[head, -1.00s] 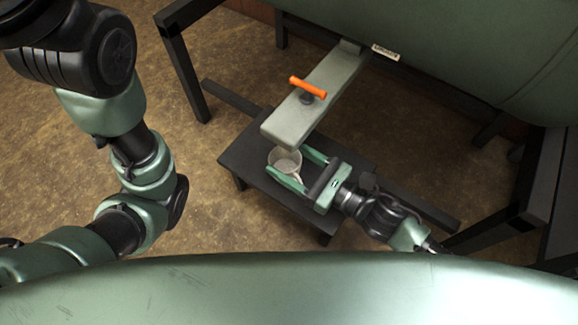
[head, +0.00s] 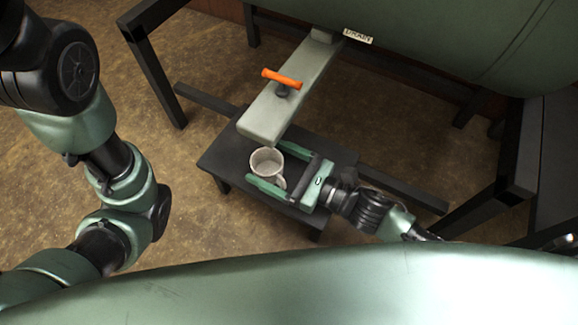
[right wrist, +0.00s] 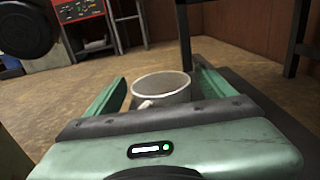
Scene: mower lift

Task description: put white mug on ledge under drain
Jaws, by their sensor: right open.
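The white mug (head: 266,160) stands upright on the dark ledge (head: 222,154), just in front of the end of the grey drain spout (head: 262,120). Its handle points toward my right gripper (head: 268,165). That gripper is open, with one finger on each side of the mug; a gap shows between mug and palm. In the right wrist view, the mug (right wrist: 162,86) sits between the spread fingers, its rim facing up. My left arm is at the left of the head view, but its gripper is out of frame.
An orange valve handle (head: 282,79) sits on top of the spout, near a DRAIN label (head: 357,36) on the large green tank (head: 430,40). Dark frame legs (head: 155,75) flank the ledge. Brown floor (head: 140,95) lies open at the left.

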